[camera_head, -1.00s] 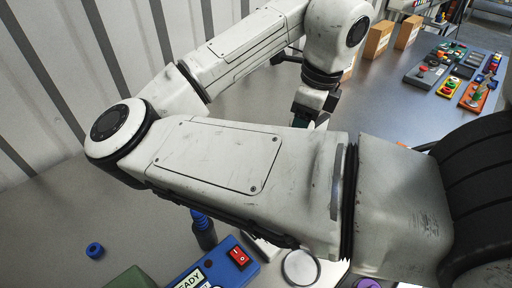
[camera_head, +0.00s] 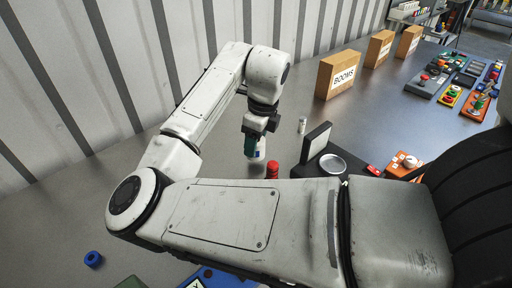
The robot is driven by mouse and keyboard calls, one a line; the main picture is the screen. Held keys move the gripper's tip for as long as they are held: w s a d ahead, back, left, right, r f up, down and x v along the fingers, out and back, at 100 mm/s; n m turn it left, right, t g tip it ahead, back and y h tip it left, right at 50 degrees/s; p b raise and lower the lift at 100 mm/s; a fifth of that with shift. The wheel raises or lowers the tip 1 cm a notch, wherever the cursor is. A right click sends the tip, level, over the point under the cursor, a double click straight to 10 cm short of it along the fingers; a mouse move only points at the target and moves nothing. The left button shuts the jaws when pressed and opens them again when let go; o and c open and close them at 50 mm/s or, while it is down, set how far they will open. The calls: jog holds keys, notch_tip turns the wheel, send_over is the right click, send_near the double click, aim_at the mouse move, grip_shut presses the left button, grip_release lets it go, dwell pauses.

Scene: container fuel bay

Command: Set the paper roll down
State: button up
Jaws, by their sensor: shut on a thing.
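My gripper (camera_head: 255,142) is over the grey table (camera_head: 215,150), left of a black device with a round silver plate. It is shut on a white piece (camera_head: 260,154) that shows just below and beside the jaws. I take this to be the paper roll; most of it is hidden by the jaws, and its shape is hard to make out. Its lower end is close to the tabletop, but I cannot tell whether it touches.
A red cylinder (camera_head: 272,170) stands close to the gripper. A small white cylinder (camera_head: 302,125) stands behind the device's plate (camera_head: 332,164) and upright panel (camera_head: 317,138). A blue ring (camera_head: 93,259) lies front left. The table left of my gripper is clear.

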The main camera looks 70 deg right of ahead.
aim_at(263, 142)
jog(key=shift+f, duration=1.3)
jog(key=shift+f, duration=0.1)
jog(key=o, duration=1.1)
jog(key=shift+c, duration=0.2)
jog(key=r, duration=0.4)
jog(key=s+r, duration=0.1)
jog(key=r, duration=0.3)
jog(key=s+r, duration=0.1)
jog(key=r, duration=0.3)
jog(key=shift+r+p, duration=0.1)
jog(key=shift+p, duration=0.2)
